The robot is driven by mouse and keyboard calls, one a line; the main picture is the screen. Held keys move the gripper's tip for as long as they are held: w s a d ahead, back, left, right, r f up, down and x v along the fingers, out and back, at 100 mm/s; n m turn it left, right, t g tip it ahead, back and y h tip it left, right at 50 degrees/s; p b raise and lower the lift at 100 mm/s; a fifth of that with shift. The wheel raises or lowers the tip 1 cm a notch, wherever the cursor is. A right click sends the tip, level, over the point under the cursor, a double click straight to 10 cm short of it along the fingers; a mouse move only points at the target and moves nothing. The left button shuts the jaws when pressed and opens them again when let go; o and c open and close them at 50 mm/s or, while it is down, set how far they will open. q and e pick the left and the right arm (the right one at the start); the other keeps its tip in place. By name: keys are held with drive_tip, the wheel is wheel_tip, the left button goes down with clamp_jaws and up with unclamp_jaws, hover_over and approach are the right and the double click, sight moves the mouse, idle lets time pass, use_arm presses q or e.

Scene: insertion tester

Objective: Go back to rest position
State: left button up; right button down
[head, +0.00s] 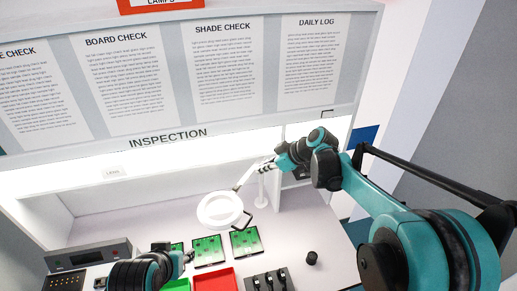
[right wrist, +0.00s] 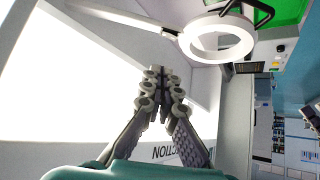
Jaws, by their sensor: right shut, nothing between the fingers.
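My right gripper (head: 264,167) is raised in front of the back panel, near the jointed arm of the ring lamp (head: 220,210). In the right wrist view its fingers (right wrist: 160,92) are together with nothing between them. The ring lamp shows there too (right wrist: 217,38), above and to the right of the fingers, apart from them in the picture. My left gripper (head: 178,258) is low at the bottom left of the head view, partly hidden by its own arm; its fingers are too small to read.
Green boards (head: 244,242) lie on the white bench beside a red tray (head: 215,281). A black holder (head: 266,281) and a dark knob-like piece (head: 311,257) are at the front. A grey tester box (head: 88,257) stands at left. The inspection panel (head: 225,128) overhangs the back.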

drive_tip(key=s+d+f+m+t+h+b, duration=0.1)
drive_tip(key=s+d+f+m+h+b, duration=0.2)
drive_tip(key=s, duration=1)
drive_tip(key=s+d+f+m+t+h+b, duration=0.1)
drive_tip(key=s+d+f+m+h+b, duration=0.3)
drive_tip(key=s+d+f+m+b, duration=0.5)
drive_tip(key=s+f+b, duration=0.5)
drive_tip(key=f, duration=0.2)
drive_tip(key=shift+f+h, duration=0.2)
drive_tip(key=shift+h, duration=0.1)
